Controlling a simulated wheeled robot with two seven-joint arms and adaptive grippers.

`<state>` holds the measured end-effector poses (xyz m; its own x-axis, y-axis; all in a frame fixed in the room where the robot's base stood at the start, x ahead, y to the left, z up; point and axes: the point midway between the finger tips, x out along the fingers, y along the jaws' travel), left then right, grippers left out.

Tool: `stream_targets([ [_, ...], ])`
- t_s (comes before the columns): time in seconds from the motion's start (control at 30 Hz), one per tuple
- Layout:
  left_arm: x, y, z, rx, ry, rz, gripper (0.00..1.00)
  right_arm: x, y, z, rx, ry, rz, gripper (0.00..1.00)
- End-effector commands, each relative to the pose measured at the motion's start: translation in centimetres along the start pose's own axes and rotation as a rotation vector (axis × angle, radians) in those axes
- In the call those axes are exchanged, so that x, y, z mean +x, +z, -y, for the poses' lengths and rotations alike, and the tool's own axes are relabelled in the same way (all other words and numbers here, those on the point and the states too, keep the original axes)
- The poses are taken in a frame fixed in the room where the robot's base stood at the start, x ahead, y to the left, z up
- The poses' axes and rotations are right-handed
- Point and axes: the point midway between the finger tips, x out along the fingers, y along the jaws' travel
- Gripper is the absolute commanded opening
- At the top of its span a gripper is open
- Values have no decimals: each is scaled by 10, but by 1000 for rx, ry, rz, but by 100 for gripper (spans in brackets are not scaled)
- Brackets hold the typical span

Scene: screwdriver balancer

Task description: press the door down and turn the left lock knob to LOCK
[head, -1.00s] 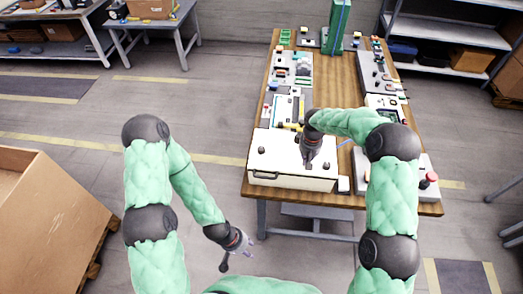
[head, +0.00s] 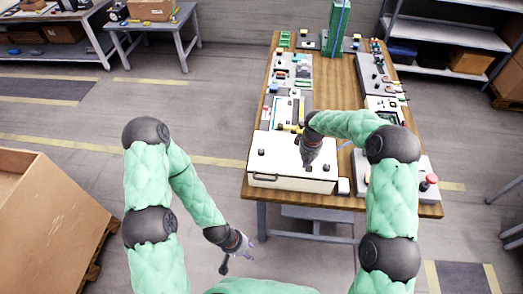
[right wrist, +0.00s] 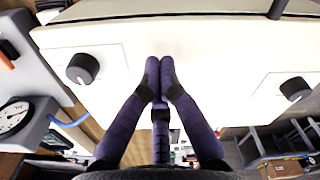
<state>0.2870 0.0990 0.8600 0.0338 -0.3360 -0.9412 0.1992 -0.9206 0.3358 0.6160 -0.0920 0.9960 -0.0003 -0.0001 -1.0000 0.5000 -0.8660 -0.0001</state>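The white box (head: 290,183) stands at the near end of the wooden table, with a pale flat door (head: 283,150) on top. Dark knobs stand on it; one is at its left side (head: 262,152). In the right wrist view, two black knobs show, one at left (right wrist: 83,68) and one at right (right wrist: 295,88), on white panels. My right gripper (right wrist: 160,72) has its purple fingers together, with nothing seen between them. It points at the door between these knobs; contact is not certain. My left gripper (head: 238,262) is empty, fingers apart, low in front of the table.
A dark handle (head: 263,181) is on the box's front. A red button (head: 431,178) is on a unit at right. A round gauge (right wrist: 13,117) shows in the right wrist view. Several panels line the table (head: 341,92) behind. A large cardboard box (head: 50,215) stands at far left.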

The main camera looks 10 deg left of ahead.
Motion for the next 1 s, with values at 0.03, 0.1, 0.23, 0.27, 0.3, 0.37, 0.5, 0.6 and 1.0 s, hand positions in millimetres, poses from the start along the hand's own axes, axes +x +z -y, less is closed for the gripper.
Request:
stream_targets([
  [0.03,0,0,0,0,0,0,40,0,0,0,0,0,0,0],
  [0.1,0,0,0,0,0,0,40,0,0,0,0,0,0,0],
  [0.23,0,0,0,0,0,0,40,0,0,0,0,0,0,0],
  [0.27,0,0,0,0,0,0,40,0,0,0,0,0,0,0],
  [0.3,0,0,0,0,0,0,40,0,0,0,0,0,0,0],
  [0.37,0,0,0,0,0,0,40,1,0,0,0,0,0,0],
  [0.5,2,0,1,0,0,0,40,4,0,0,0,0,0,0],
  [0.6,4,0,2,0,0,0,40,6,0,0,0,0,0,0],
  [1.0,11,0,4,0,0,0,40,16,0,0,0,0,0,0],
])
